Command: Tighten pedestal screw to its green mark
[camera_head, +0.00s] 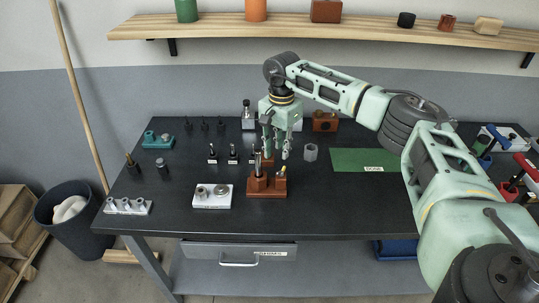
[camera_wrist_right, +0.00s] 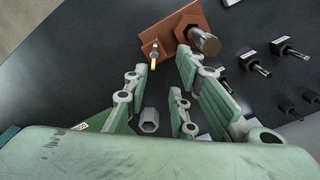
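The reddish-brown pedestal (camera_head: 266,187) stands near the front middle of the dark table. A large screw-like part with a hex collar and round shaft (camera_wrist_right: 198,38) rises from it, also visible in the head view (camera_head: 257,166). A small yellow-tipped part (camera_wrist_right: 153,56) stands beside it on the same base. I cannot make out a green mark on it. My right gripper (camera_head: 277,151) hangs fingers-down just behind the pedestal. In the wrist view its fingers (camera_wrist_right: 165,82) are spread, with nothing between them, apart from the pedestal. My left gripper is not in view.
A grey hex-shaped piece (camera_head: 310,152) stands right of my gripper. A green mat (camera_head: 352,159) lies further right. Small dark labelled parts (camera_head: 233,155) stand left of the gripper, and a white block with metal pieces (camera_head: 212,202) sits front left.

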